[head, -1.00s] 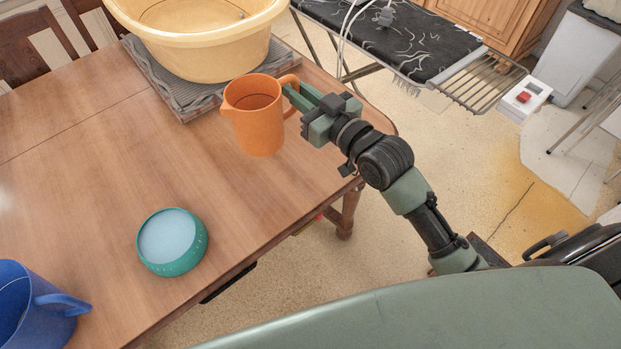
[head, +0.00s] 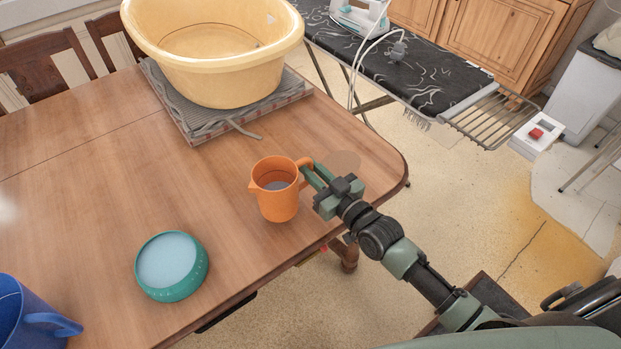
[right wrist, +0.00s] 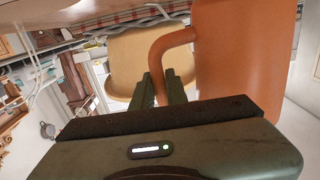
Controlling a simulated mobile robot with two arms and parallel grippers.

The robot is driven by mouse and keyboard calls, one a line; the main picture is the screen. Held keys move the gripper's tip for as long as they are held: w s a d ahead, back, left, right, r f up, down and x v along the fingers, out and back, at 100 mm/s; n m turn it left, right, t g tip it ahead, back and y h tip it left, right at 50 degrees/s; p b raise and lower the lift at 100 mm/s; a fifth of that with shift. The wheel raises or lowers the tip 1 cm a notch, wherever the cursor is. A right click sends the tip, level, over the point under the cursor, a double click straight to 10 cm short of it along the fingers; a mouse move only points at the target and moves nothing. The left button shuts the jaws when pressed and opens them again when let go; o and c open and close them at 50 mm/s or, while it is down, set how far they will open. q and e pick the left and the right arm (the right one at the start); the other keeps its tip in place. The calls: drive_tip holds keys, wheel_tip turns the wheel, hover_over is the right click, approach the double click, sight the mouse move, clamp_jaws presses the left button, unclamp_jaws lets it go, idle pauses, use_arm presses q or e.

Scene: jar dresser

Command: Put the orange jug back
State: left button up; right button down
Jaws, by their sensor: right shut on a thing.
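The orange jug (head: 277,200) is upright over the near right part of the wooden table, with its spout to the left and its handle to the right. My right gripper (head: 308,172) is shut on the handle. In the right wrist view, the fingers (right wrist: 166,88) close around the handle, and the jug's body (right wrist: 232,55) fills the right side. I cannot tell whether the jug's base touches the table. A faint brownish round patch (head: 345,161) shows on the table just beyond the gripper. My left gripper is not in view.
A large yellow basin (head: 215,75) stands on a grey cloth-covered board (head: 212,127) behind the jug. A teal round device (head: 172,267) and a blue jug (head: 30,318) are at the near left. The table (head: 100,180) between is clear. An ironing board (head: 425,75) stands beyond.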

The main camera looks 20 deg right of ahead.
drive_tip(key=shift+f, duration=1.7)
drive_tip(key=shift+b, duration=0.3)
drive_tip(key=c, duration=1.8)
unclamp_jaws()
drive_tip(key=shift+f, duration=0.25)
drive_tip(key=o, duration=0.4)
drive_tip(key=shift+r, duration=0.1)
drive_tip(key=shift+r, duration=0.1)
drive_tip(key=v, duration=1.2)
